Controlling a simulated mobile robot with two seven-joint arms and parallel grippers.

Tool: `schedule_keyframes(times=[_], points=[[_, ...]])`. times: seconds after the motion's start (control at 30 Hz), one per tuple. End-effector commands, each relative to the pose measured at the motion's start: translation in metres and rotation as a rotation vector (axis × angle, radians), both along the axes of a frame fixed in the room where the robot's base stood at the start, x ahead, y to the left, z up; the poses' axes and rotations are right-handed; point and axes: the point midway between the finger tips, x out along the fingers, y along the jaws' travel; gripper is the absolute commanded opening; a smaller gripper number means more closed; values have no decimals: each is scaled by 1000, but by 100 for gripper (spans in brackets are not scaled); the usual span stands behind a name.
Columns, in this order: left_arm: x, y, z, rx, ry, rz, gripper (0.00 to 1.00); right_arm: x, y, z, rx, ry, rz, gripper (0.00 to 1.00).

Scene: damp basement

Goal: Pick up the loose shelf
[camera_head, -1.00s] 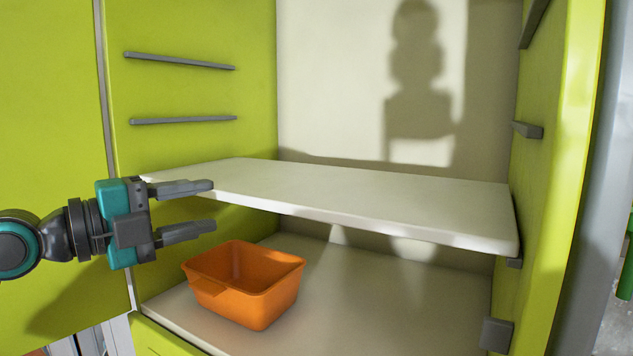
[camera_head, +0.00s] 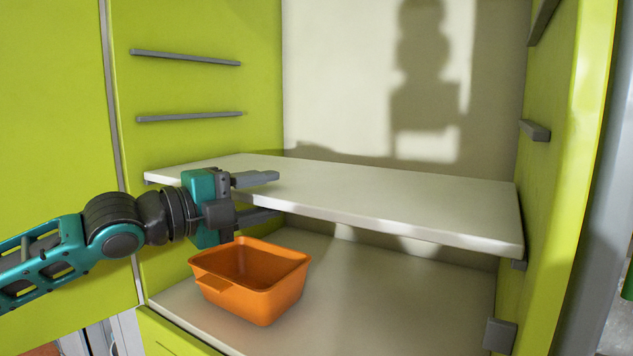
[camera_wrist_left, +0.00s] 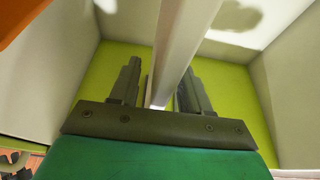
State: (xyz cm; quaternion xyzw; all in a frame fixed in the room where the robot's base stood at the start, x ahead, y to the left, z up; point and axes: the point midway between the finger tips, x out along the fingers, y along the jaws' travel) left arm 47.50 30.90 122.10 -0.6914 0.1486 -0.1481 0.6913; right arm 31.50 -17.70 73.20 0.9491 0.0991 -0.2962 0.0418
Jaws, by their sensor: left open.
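The loose shelf (camera_head: 400,200) is a white board lying level across the green cabinet, its right end by a grey support on the right wall. My left gripper (camera_head: 268,196) is at its front edge, left of the middle, with one finger above the board and the other below. The jaws are open. In the left wrist view the shelf's edge (camera_wrist_left: 182,45) runs between the two fingers of my left gripper (camera_wrist_left: 155,85), with a gap visible on at least one side. My right gripper is not in view.
An orange bin (camera_head: 252,285) stands on the cabinet floor (camera_head: 400,290) just below my left gripper. Grey rails (camera_head: 190,116) are fixed to the left wall above the shelf, and further supports (camera_head: 535,130) to the right wall. The space above the shelf is clear.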

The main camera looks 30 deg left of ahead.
Motion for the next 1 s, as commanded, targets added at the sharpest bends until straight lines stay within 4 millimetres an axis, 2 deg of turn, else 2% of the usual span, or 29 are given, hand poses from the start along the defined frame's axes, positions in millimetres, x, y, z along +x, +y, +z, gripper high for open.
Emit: schedule_keyframes(times=[0.4, 0.77, 1.0], points=[[15, -7, 3, -1, -2, -1, 47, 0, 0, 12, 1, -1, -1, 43], [17, -8, 1, 0, 0, -1, 47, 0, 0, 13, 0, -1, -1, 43], [17, -8, 1, 0, 0, -1, 26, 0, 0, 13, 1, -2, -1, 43]])
